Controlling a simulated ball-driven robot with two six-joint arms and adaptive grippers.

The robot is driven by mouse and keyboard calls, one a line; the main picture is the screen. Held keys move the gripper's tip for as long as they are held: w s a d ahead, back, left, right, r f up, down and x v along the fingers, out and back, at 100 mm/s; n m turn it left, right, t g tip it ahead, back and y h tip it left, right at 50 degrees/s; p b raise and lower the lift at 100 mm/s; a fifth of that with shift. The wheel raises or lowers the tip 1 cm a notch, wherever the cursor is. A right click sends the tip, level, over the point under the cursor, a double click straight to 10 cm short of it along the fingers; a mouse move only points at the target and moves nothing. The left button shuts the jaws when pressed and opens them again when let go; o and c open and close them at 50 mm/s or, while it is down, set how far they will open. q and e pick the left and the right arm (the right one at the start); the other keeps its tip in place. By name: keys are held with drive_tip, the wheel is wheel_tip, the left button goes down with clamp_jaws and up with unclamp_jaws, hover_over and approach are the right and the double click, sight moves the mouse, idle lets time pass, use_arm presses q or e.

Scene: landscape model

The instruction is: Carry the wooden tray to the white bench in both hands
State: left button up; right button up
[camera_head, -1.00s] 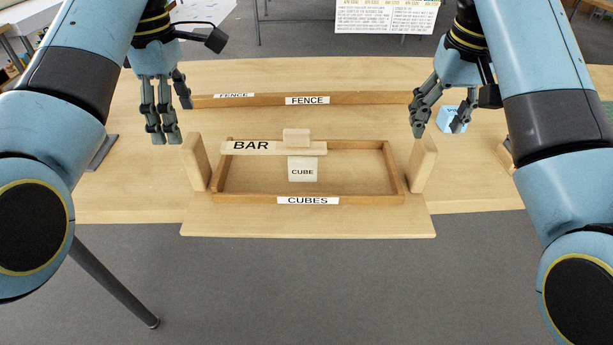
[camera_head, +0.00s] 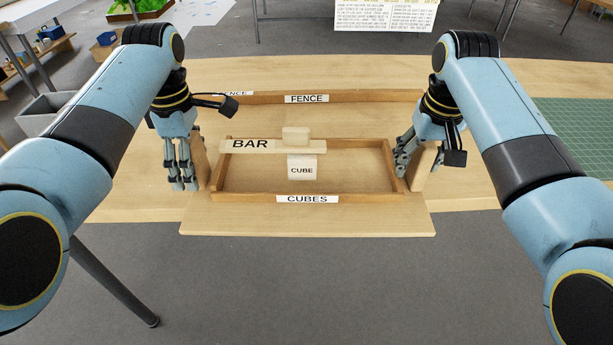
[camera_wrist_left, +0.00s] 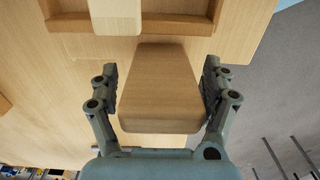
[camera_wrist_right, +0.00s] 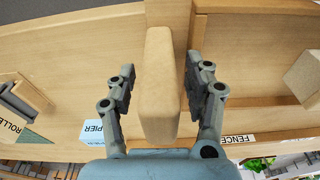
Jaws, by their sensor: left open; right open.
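The wooden tray (camera_head: 240,197), labelled CUBES, sits on the table's near side. Upright wooden handle blocks stand at its left end (camera_head: 200,156) and right end (camera_head: 425,166). A block labelled CUBE (camera_head: 302,168) and a bar labelled BAR (camera_head: 270,147) are at the tray, with a small block (camera_head: 295,134) on the bar. My left gripper (camera_head: 182,184) is open, its fingers either side of the left handle (camera_wrist_left: 160,88). My right gripper (camera_head: 401,168) is open, its fingers either side of the right handle (camera_wrist_right: 160,85).
A low wooden fence (camera_head: 350,97) labelled FENCE runs behind the tray. A blue box (camera_wrist_right: 95,132) shows in the right wrist view. A green mat (camera_head: 575,125) lies at the right. A pale board (camera_head: 385,14) carries text at the back. Grey floor (camera_head: 310,290) is clear in front.

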use_arm(q)
drive_tip(key=c, duration=1.1)
use_arm(e)
clamp_jaws()
use_arm(q)
drive_tip(key=c, duration=0.6)
use_arm(e)
drive_tip(key=shift+r, duration=0.1)
